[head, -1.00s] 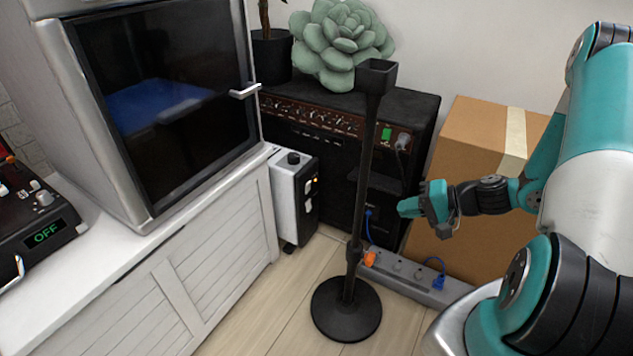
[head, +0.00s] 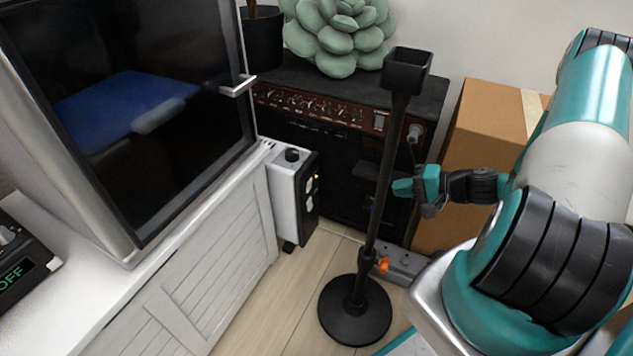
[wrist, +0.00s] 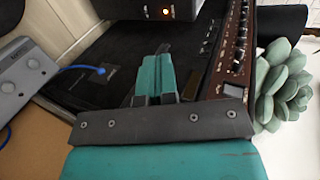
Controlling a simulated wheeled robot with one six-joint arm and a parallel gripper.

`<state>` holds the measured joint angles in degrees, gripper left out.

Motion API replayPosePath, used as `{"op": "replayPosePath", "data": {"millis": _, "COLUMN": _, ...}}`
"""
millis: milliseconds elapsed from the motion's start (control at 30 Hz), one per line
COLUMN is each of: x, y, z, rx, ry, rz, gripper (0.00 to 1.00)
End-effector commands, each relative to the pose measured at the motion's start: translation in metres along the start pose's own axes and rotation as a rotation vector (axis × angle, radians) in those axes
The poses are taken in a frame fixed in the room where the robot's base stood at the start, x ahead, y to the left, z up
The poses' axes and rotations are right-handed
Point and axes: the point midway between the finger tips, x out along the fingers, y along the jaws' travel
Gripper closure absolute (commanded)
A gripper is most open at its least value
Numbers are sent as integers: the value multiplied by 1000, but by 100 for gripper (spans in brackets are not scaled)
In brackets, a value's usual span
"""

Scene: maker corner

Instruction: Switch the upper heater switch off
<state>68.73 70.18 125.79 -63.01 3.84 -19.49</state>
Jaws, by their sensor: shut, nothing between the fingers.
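The heater (head: 287,200) is a small white unit with a black control end and a dark knob on top, standing on the floor beside the white cabinet. Its upper switch (head: 310,185) sits near a small orange light, above a pale lower switch (head: 309,201). The switch positions are too small to read. My gripper (head: 402,188), with teal fingers, is shut and empty, right of the heater and apart from it, beside the black stand's pole. In the wrist view the shut fingers (wrist: 155,75) point toward the heater (wrist: 172,8), which is cut off at the top edge.
A black stand (head: 355,308) rises between the heater and my gripper. A black amplifier (head: 325,150) with a succulent (head: 338,40) is behind.

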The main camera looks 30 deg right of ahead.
Motion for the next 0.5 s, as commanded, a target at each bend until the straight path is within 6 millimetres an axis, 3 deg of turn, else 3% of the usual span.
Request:
{"op": "replayPosePath", "data": {"millis": 167, "x": 16, "y": 2, "z": 1, "rx": -3, "ry": -5, "rz": 1, "gripper": 100}}
{"op": "replayPosePath", "data": {"millis": 500, "x": 88, "y": 3, "z": 2, "rx": -7, "ry": -9, "rz": 0, "gripper": 100}}
